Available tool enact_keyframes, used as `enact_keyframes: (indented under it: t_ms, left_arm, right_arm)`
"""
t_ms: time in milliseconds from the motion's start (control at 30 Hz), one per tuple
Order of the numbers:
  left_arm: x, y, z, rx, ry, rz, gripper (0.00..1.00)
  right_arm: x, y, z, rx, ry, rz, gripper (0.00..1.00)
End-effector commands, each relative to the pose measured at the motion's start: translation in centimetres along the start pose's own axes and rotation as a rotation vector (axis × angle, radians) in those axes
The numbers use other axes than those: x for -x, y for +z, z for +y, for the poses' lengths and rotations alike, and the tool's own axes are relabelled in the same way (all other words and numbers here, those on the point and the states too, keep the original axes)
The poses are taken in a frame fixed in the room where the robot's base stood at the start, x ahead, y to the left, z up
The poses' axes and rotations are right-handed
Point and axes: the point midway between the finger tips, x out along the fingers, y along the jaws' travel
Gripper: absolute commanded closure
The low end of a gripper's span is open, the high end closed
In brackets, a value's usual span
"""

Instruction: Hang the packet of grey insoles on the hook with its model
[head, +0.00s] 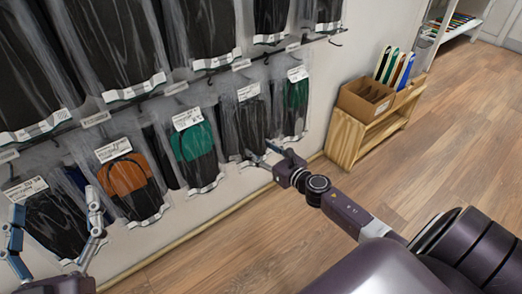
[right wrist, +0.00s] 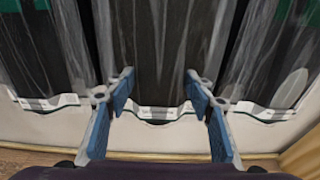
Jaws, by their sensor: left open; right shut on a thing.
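A clear packet with dark grey insoles and a white label (head: 252,115) is at the lower rail, between a green packet on its left and another green one on its right. I cannot tell whether its top is on a hook. My right gripper (head: 277,153) is at its lower right edge. In the right wrist view my right gripper (right wrist: 160,88) has its fingers on both sides of the dark packet (right wrist: 158,60), closed on it near its bottom edge. My left gripper (head: 58,222) is open and empty in front of the lower-left dark packet.
Packets with orange (head: 125,178) and green (head: 193,143) insoles hang close to the left. A rail with price tags (head: 176,89) runs above them, and dark packets hang higher up. A wooden shelf (head: 353,137) with a cardboard box (head: 362,101) stands right. The floor is clear.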

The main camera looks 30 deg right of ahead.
Motion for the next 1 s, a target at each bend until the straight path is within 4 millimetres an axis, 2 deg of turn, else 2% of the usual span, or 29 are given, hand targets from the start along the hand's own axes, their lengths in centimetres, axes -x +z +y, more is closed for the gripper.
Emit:
enact_keyframes:
  t_ms: [100,133,300,667,767,1000]
  left_arm:
    - [-0.1,0.0,0.1,0.0,0.001,0.001,0.2]
    - [-0.1,0.0,0.1,0.001,0.001,0.001,0.2]
    - [-0.1,0.1,0.1,0.001,0.001,-0.001,0.2]
    - [0.1,0.2,0.1,0.003,0.0,-0.007,0.2]
    - [0.1,0.2,0.0,0.002,0.0,-0.006,0.2]
    - [0.1,0.2,0.0,0.001,0.0,-0.006,0.2]
  right_arm:
    - [0.0,0.1,0.0,0.0,0.0,-0.001,0.77]
    - [0.0,0.1,0.0,0.0,0.0,-0.001,0.49]
    - [0.0,0.1,0.0,0.0,0.0,-0.001,0.31]
    - [0.3,-0.1,0.0,0.0,0.0,0.001,0.31]
    - [1.2,-0.1,0.0,0.0,0.0,0.002,0.31]
    - [5.0,-0.2,0.0,-0.001,0.001,0.002,0.31]
